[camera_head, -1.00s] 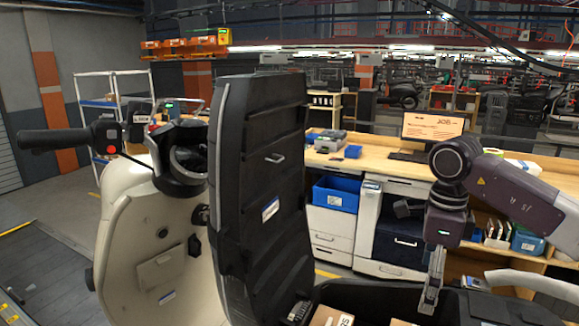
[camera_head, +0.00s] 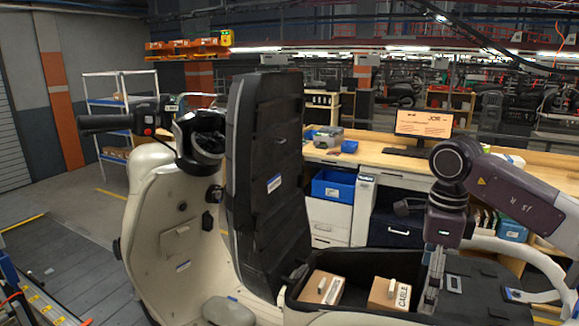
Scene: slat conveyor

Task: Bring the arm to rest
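My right arm comes in from the right, and its gripper (camera_head: 430,300) points down over the right part of the open black storage compartment (camera_head: 365,265) of a cream scooter (camera_head: 160,225). The fingers look close together, but I cannot tell whether they are open or shut; nothing is clearly held in them. Two cardboard boxes lie in the compartment: one on the left (camera_head: 322,287) and one labelled "CABLE" (camera_head: 390,294), just left of the gripper. The black seat lid (camera_head: 270,170) stands upright. My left gripper is not in view.
A wooden workbench (camera_head: 370,157) with a monitor (camera_head: 424,124), drawers and a blue bin (camera_head: 333,186) stands behind the scooter. A white rack (camera_head: 110,120) is at the back left. A pale curved rail (camera_head: 520,250) rises at the right. The floor at left is mostly clear.

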